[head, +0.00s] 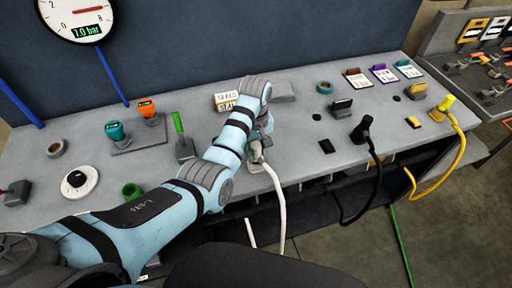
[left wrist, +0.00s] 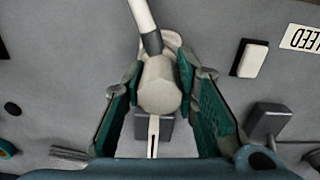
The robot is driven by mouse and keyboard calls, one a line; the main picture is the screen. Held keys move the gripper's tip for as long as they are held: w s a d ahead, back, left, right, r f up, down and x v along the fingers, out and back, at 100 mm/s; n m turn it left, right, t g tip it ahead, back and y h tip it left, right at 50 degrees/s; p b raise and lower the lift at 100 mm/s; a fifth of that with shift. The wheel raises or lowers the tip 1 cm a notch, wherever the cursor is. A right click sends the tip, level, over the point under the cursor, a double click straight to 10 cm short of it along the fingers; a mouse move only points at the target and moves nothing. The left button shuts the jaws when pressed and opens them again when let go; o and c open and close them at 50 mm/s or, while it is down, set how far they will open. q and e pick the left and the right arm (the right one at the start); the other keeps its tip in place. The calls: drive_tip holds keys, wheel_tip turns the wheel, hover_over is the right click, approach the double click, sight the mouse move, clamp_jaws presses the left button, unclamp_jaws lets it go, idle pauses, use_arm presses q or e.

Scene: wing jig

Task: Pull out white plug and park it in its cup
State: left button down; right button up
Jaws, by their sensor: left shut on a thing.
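The white plug (head: 257,156) is at the front edge of the grey bench, with its white cable (head: 280,205) hanging down over the edge. My left gripper (head: 262,140) reaches it from above. In the left wrist view the gripper's green-padded fingers (left wrist: 158,95) are on both sides of the pale plug body (left wrist: 158,85) and shut on it. A grey block and a pale rounded piece show behind the plug; whether it is still seated in a socket cannot be told. I cannot tell which holder is its cup. My right gripper is not in view.
To the right stand a black plug (head: 362,130) and a yellow plug (head: 443,104), with cables hanging off the edge. Ring-shaped holders in green (head: 132,190), grey (head: 56,148) and teal (head: 325,87) sit on the bench. A green-handled lever (head: 180,128) stands left of my arm.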

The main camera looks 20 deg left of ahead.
use_arm(q)
drive_tip(key=shift+f, duration=0.35)
drive_tip(key=c, duration=1.2)
unclamp_jaws()
drive_tip(key=shift+r, duration=0.15)
